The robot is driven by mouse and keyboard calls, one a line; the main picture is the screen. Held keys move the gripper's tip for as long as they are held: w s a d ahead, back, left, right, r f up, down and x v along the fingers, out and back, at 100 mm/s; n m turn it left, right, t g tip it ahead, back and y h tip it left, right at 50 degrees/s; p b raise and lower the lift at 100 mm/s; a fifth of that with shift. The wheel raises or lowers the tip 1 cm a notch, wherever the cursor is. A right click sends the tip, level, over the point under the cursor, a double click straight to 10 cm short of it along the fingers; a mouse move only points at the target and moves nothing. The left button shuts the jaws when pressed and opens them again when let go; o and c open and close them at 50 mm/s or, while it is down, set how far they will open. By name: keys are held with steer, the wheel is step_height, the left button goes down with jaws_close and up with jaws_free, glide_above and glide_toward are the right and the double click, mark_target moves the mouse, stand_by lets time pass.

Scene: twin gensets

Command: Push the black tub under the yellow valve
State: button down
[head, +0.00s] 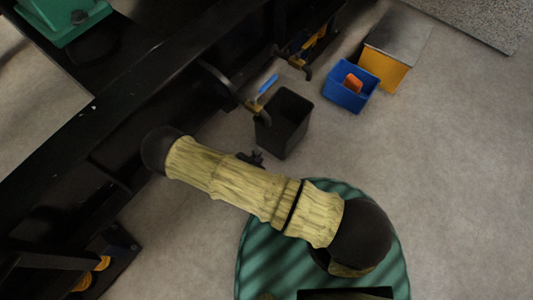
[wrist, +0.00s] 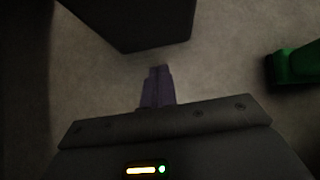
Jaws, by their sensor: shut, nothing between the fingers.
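The black tub (head: 283,125) stands upright and open on the floor beside the dark frame, close by a valve with a blue handle (head: 267,85). A second valve, with yellow on it (head: 310,42), is on the frame farther up and right; its downturned spout hangs clear of the tub. My gripper (head: 252,158) is low, just short of the tub's near left side, partly hidden by my arm. In the wrist view my fingers (wrist: 157,86) are shut and empty. The tub (wrist: 135,22) is ahead of them, with a gap of floor between.
A blue bin (head: 347,97) holding an orange item stands right of the tub, beside a yellow box (head: 385,68) with a grey top. The dark frame (head: 150,85) runs along the left. A green object (wrist: 295,65) shows at right in the wrist view. Floor at right is clear.

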mark_target(270, 148)
steer(key=b+x, duration=0.1)
steer(key=x, duration=0.2)
steer(key=shift+f+b, duration=0.3)
steer(key=shift+w+d+r+b, duration=0.1)
steer(key=shift+w+d+b, duration=0.2)
steer(key=shift+w+b, duration=0.15)
steer(key=shift+w+d+r+b, duration=0.1)
steer(key=shift+w+d+b, duration=0.25)
steer(key=shift+w, duration=0.2)
steer(key=shift+w+d+r+b, duration=0.1)
steer(key=shift+w+d+b, duration=0.25)
steer(key=shift+w, duration=0.25)
steer(key=shift+w+r+p, duration=0.1)
steer(key=shift+w+p, duration=0.05)
steer(key=shift+p, duration=0.15)
